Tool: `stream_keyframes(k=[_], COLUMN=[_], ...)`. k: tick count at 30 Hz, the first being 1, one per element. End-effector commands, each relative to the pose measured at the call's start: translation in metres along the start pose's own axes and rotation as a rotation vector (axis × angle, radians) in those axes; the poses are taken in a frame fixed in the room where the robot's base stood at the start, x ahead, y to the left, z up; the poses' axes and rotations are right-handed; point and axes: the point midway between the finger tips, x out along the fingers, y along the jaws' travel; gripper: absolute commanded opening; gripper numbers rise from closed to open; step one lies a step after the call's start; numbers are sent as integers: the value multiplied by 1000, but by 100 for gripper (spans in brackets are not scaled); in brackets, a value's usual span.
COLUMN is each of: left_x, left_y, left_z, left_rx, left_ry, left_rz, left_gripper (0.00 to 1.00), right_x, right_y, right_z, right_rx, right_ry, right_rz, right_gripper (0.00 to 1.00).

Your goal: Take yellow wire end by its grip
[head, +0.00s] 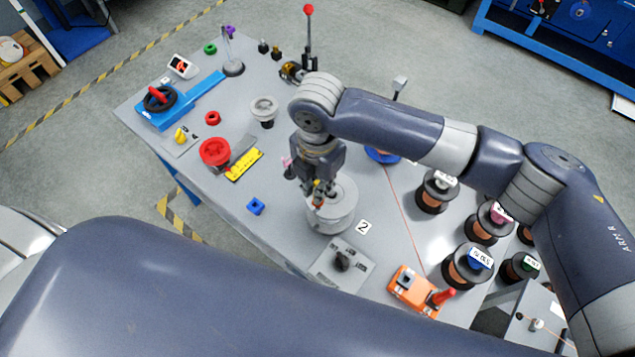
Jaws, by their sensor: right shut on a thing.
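My right gripper (317,196) points down over the near side of the grey-white drum (345,215) by the label "2". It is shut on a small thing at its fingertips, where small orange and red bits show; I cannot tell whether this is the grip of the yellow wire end. A yellow wire cannot be made out. A thin orange wire (399,211) runs across the table right of the drum. My left arm crosses the bottom of the view, and its gripper is out of view.
Several wire spools (437,190) stand at the right of the table (290,235). An orange device with a red handle (418,292) and a grey switch plate (342,264) lie near the front edge.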

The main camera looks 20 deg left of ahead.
Motion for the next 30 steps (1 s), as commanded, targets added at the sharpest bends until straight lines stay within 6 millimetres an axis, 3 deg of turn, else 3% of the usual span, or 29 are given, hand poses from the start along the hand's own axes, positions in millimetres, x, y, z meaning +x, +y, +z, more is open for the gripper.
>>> stream_keyframes(k=[15, 25, 30], left_x=[-15, -14, -2], left_y=[0, 0, 0], left_z=[-2, -1, -1], left_rx=[0, 0, 0], left_ry=[0, 0, 1], left_rz=[0, 0, 0], left_gripper=[64, 64, 64], right_x=[-14, -12, -4], right_y=[0, -1, -15], right_z=[0, 1, 15], right_rx=[0, 7, 127], right_ry=[1, 0, -3], right_rz=[0, 0, -1], right_gripper=[0, 0, 0])
